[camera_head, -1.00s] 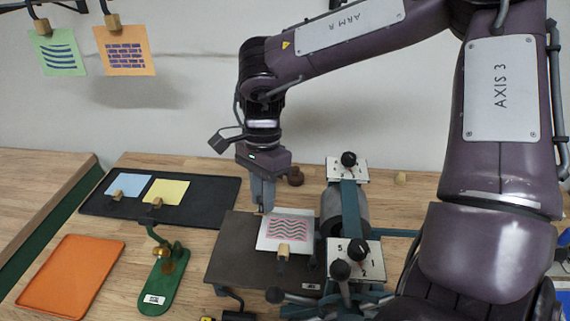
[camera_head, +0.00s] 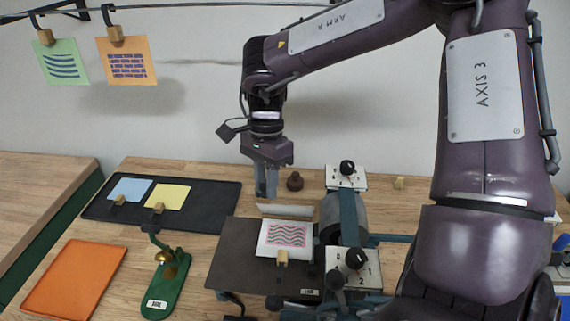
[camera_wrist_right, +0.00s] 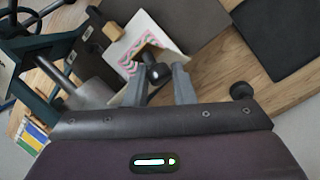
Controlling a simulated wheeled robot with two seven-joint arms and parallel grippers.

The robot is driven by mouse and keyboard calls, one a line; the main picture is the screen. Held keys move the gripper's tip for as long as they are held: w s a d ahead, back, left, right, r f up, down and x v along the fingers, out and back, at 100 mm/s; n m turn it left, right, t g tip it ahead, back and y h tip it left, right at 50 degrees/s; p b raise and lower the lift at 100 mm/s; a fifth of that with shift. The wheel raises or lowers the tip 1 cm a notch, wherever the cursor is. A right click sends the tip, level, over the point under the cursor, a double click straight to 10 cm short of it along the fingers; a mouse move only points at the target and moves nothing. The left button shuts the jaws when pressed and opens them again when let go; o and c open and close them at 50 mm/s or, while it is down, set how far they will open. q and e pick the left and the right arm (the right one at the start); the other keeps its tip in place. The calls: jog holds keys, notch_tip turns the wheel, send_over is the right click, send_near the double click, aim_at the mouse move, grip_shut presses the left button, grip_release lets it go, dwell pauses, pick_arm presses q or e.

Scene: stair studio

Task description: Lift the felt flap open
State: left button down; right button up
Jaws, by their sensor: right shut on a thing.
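A pale sheet with a pink wavy print (camera_head: 288,247) lies on the dark bed (camera_head: 232,262) beside the roller. At its far edge a pale strip, apparently the felt flap (camera_head: 290,212), stands raised, apart from the sheet by a dark line. My right gripper (camera_head: 267,193) is above the flap's left part, fingers pointing down. In the right wrist view the gripper (camera_wrist_right: 158,88) has a dark round knob (camera_wrist_right: 158,73) between its fingers; I cannot tell whether it belongs to the flap. The printed sheet (camera_wrist_right: 138,38) shows behind it. My left gripper is not in view.
The roller press (camera_head: 352,262) with black knobs stands just right of the bed. A black tray (camera_head: 215,205) with two cards, a green stand (camera_head: 166,290) and an orange tray (camera_head: 72,282) are at left.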

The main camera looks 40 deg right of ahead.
jog(key=shift+w+d+r+p, duration=0.2)
jog(key=shift+w+d+p, duration=0.25)
jog(key=shift+w+d, duration=0.65)
jog(key=o, duration=1.1)
jog(key=shift+o, duration=0.2)
jog(key=shift+r, duration=0.1)
jog(key=s+p+v, duration=0.1)
jog(key=p+v, duration=0.6)
jog(key=shift+w+a+r+p, duration=0.15)
jog(key=shift+w+r+p, duration=0.15)
jog(key=shift+r, duration=0.1)
jog(key=shift+a, duration=0.1)
